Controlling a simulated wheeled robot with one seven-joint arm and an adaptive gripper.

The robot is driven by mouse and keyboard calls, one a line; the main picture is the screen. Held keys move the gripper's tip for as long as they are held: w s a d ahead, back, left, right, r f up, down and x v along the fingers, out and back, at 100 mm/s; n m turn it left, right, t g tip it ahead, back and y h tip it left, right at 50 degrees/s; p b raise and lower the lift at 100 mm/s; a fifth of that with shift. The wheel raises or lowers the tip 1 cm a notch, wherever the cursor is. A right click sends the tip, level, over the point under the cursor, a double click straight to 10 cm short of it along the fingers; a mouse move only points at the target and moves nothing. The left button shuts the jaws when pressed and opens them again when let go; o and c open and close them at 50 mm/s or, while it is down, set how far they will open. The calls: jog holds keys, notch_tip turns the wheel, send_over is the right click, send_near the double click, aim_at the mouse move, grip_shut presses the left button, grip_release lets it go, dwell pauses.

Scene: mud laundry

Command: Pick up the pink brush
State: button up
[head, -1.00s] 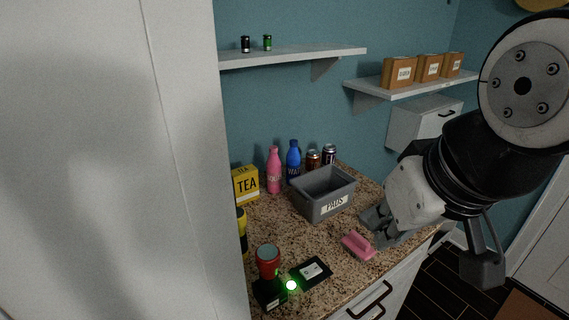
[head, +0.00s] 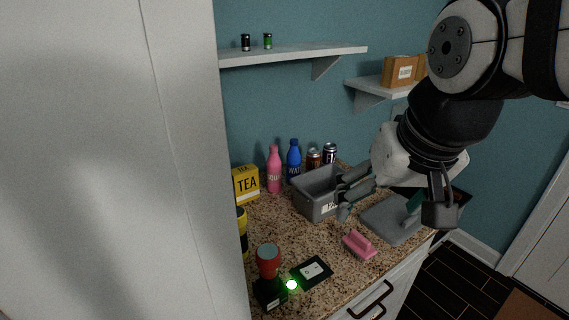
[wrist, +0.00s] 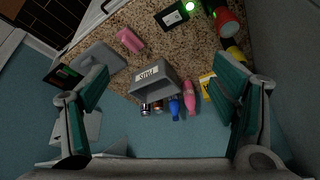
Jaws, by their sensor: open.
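The pink brush (head: 360,246) lies on the granite counter near its front edge, right of the black card and in front of the grey bin. It also shows in the wrist view (wrist: 130,40), at upper left, fully visible. My gripper (head: 346,196) is above the counter beside the grey bin, up and away from the brush. In the wrist view my gripper (wrist: 162,90) has its two green-padded fingers wide apart with nothing between them but the view of the bin below.
The grey bin (head: 318,209) stands behind the brush. A grey board (head: 385,222) lies to its right. Bottles, cans and a yellow tea box (head: 246,184) line the back. A red-topped item (head: 267,256) and black card (head: 312,272) are at left. A white panel fills the left.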

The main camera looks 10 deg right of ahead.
jog(key=shift+o, duration=0.8)
jog(key=w+d+f+m+g, duration=0.1)
jog(key=w+d+f+m, duration=0.1)
jog(key=w, duration=0.5)
jog(key=shift+d+f+m, duration=0.35)
jog(key=shift+f+m, duration=0.1)
jog(key=shift+m, duration=0.15)
jog(key=m+g+b, duration=0.2)
jog(key=m+g, duration=0.2)
jog(key=m, duration=0.4)
send_over(361, 236)
notch_tip(361, 236, down, 18)
jog(key=r, duration=0.1)
notch_tip(361, 236, down, 15)
jog(key=p, duration=0.3)
jog(key=shift+r, duration=0.15)
jog(key=c, duration=1.1)
